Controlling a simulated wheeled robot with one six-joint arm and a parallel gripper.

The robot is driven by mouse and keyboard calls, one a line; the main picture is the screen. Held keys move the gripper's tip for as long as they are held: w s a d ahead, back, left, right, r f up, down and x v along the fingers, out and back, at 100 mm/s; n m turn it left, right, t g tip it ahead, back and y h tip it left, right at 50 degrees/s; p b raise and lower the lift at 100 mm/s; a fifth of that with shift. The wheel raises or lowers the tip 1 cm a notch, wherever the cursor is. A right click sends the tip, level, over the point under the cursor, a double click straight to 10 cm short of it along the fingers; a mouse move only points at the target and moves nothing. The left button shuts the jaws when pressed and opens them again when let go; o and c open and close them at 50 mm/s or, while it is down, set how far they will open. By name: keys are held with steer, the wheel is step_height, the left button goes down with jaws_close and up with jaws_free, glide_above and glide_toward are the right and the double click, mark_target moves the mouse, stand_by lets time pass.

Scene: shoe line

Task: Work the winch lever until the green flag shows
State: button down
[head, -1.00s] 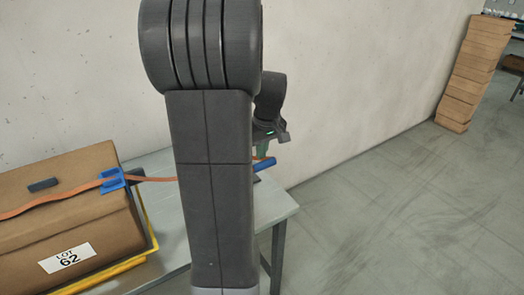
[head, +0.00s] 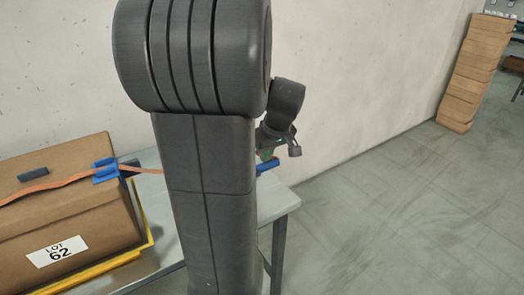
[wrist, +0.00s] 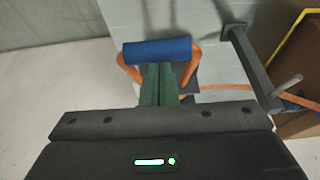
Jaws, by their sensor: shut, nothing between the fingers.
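The winch lever has a blue handle (wrist: 157,51) between orange side arms. The handle also shows in the head view (head: 268,166), at the table's right end. My gripper (wrist: 160,72) has its green fingers shut together and empty. In the wrist view the fingertips are right at the handle's near side; I cannot tell if they touch it. My gripper also shows in the head view (head: 265,155), partly behind my arm. An orange strap (wrist: 228,87) runs from the winch toward the box. The winch body is mostly hidden by my gripper and arm. I see no green flag.
A cardboard box (head: 100,220) marked LOT 62 sits in a yellow-rimmed tray (head: 125,258) on the table (head: 272,207). A metal bracket (wrist: 248,60) stands right of the fingers. A wall is behind. Open floor lies right, with stacked boxes (head: 473,70) far off.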

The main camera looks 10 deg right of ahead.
steer(key=s+d+f+t+b, duration=0.1)
steer(key=s+f+t+b, duration=0.1)
steer(key=f+b, duration=0.7)
steer(key=shift+s+y+b, duration=0.4)
steer(key=shift+s+b, duration=0.25)
steer(key=shift+s, duration=0.1)
steer(key=shift+s+f, duration=0.1)
steer(key=shift+f, duration=0.1)
steer(key=w+p+v, duration=0.1)
steer(key=p+v, duration=0.3)
steer(key=v, duration=1)
steer(key=shift+r, duration=0.2)
